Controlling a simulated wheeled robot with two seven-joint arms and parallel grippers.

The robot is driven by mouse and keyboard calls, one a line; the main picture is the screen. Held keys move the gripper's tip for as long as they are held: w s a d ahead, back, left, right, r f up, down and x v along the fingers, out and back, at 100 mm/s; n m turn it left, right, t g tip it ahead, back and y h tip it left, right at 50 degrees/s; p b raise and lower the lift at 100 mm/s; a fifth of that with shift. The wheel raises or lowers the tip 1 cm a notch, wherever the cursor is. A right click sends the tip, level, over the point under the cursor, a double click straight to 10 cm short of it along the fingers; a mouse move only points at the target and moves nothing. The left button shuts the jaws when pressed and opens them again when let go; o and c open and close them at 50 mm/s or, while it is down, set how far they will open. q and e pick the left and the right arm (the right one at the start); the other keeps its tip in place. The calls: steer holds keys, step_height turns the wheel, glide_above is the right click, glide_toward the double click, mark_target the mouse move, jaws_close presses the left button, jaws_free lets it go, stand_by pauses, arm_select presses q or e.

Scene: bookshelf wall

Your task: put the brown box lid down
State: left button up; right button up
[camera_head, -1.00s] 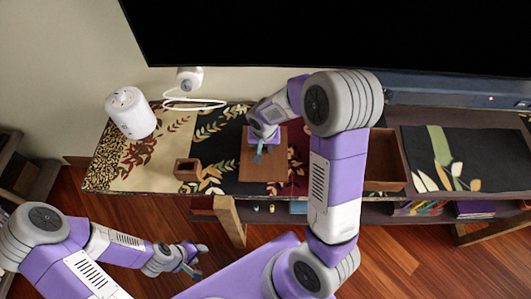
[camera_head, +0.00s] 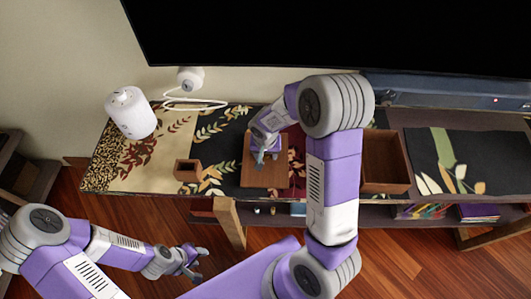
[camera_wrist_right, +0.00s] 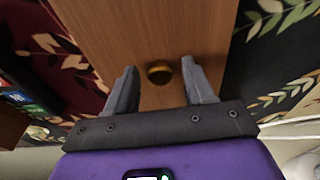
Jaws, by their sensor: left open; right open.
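The brown box lid (camera_head: 255,181) lies flat on the patterned cloth on the shelf top. My left gripper (camera_head: 194,265) is open and empty, low in front of the shelf, over the floor. An open brown box (camera_head: 386,185) stands to the right of the lid, partly behind my right arm.
A small brown box (camera_head: 187,170) stands left of the lid. A white cylinder (camera_head: 130,112) and a white device with a cable (camera_head: 189,78) are further left and back. A large black screen (camera_head: 340,30) and a soundbar (camera_head: 450,93) border the back.

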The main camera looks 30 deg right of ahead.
steer(key=shift+r, duration=0.15)
step_height(320, 180, up, 12)
steer(key=s+a+p, duration=0.1)
steer(key=p, duration=0.3)
steer(key=shift+s, duration=0.3)
